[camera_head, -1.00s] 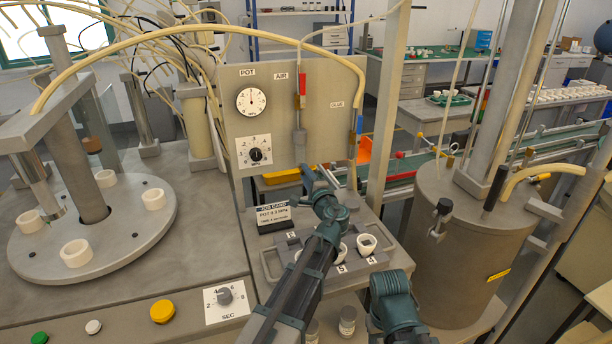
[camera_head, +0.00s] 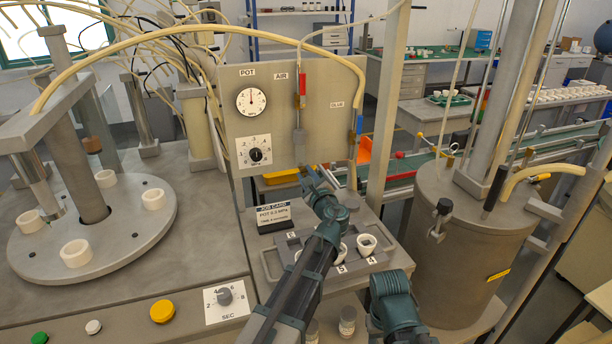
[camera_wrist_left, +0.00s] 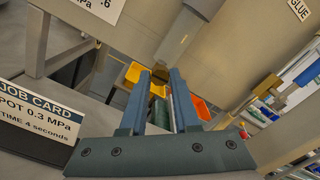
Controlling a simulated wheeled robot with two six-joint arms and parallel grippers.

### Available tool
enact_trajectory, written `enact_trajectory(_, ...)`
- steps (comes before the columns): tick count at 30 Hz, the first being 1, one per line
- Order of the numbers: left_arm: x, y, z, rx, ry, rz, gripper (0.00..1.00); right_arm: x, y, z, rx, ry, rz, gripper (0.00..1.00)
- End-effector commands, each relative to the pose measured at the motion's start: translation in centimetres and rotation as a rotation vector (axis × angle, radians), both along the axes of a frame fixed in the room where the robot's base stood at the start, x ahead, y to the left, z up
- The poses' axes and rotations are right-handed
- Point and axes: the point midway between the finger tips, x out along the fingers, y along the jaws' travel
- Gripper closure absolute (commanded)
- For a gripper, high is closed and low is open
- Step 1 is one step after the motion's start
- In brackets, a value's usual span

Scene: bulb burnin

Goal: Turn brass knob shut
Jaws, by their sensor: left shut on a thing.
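A small brass-coloured knob (camera_wrist_left: 158,88) shows between the fingertips of my left gripper (camera_wrist_left: 160,78) in the left wrist view, just below the end of a grey fitting (camera_wrist_left: 180,40). The two blue fingers are on either side of it, and the gripper is shut on it. In the head view my left gripper (camera_head: 316,176) is below the grey panel (camera_head: 290,110), under the grey tool (camera_head: 299,135) that hangs from the AIR line. The knob cannot be made out in the head view. My right gripper's fingers are not seen.
A job card (camera_head: 274,216) stands left of my left arm. A grey pot (camera_head: 465,245) with hoses stands at the right. A turntable (camera_head: 120,245) with white rings is at the left.

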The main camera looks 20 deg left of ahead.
Motion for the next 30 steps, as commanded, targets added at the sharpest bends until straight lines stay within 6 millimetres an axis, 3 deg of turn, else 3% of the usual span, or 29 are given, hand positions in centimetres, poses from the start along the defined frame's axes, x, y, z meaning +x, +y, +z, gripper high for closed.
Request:
enact_trajectory(22,-0.12,-0.06,-0.11,0.058,0.043,-0.001,1.00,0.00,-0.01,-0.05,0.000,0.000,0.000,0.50)
enact_trajectory(23,-0.12,-0.06,-0.11,0.058,0.043,-0.001,0.67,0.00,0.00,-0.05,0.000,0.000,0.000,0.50)
enact_trajectory(27,-0.09,-0.04,-0.09,0.059,0.043,0.000,0.41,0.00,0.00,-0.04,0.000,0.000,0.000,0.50)
enact_trajectory(30,-0.07,-0.03,-0.06,0.060,0.042,0.000,0.41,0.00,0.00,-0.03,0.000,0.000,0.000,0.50)
